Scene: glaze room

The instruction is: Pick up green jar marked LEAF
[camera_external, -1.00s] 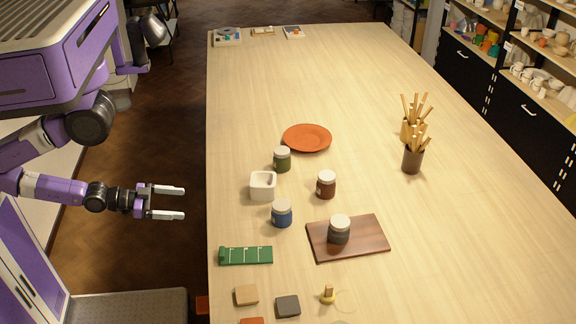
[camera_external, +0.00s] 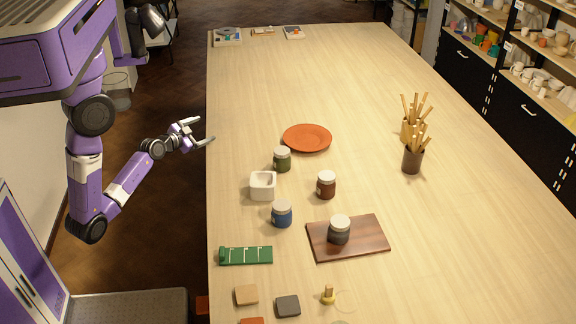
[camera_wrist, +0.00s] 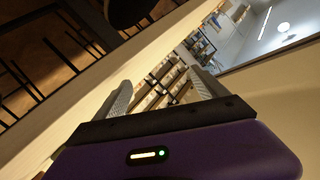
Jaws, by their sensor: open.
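The green jar (camera_external: 282,160) with a pale lid stands upright on the table, between the orange plate and the white square pot. Its label is too small to read. My gripper (camera_external: 206,131) is open and empty at the table's left edge, left of the green jar and apart from it. In the wrist view my gripper's two fingers (camera_wrist: 162,84) are spread with nothing between them. The wrist view shows no jar.
Near the green jar are the orange plate (camera_external: 307,138), white pot (camera_external: 263,186), brown jar (camera_external: 326,185) and blue jar (camera_external: 282,214). A dark jar (camera_external: 340,230) stands on a wooden board (camera_external: 370,239). Tool holders (camera_external: 412,161) stand to the right. The far table is mostly clear.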

